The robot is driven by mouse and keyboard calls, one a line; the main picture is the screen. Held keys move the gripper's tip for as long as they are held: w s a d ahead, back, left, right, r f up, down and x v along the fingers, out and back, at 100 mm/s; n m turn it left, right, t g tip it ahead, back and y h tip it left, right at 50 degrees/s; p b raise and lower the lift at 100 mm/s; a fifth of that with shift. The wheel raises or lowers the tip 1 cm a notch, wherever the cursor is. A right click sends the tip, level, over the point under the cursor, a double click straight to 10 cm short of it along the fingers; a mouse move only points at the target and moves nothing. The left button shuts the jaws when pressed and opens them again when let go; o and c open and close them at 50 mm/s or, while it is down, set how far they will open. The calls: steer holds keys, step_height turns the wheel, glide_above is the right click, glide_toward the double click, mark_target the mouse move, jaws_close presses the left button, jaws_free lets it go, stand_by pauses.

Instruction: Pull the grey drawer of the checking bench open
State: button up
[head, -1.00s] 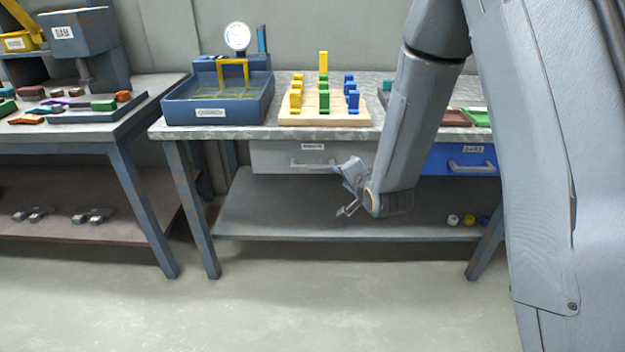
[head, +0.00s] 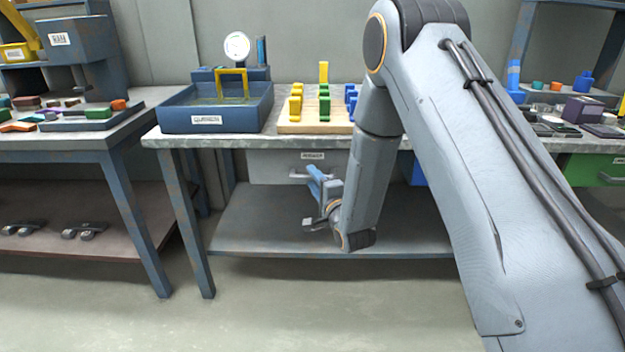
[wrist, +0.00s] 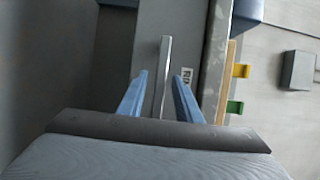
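The grey drawer (head: 268,167) sits under the left part of the checking bench top (head: 215,138) and looks shut. Its pale bar handle (head: 298,175) shows just left of my gripper (head: 311,196) in the head view. My gripper is open, its two fingers one above the other in front of the drawer. In the wrist view the handle (wrist: 165,65) runs between the two blue fingers of my gripper (wrist: 159,76), with gaps on both sides. The drawer face (wrist: 191,40) lies beyond it.
A blue basin with a dial (head: 217,112) and a wooden board of coloured pegs (head: 302,127) stand on the bench. A lower shelf (head: 270,229) lies beneath my gripper. A blue drawer (head: 418,172) is mostly hidden by my arm. Floor in front is clear.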

steer(key=shift+w+a, duration=0.2)
steer(key=shift+w, duration=0.35)
jaws_close()
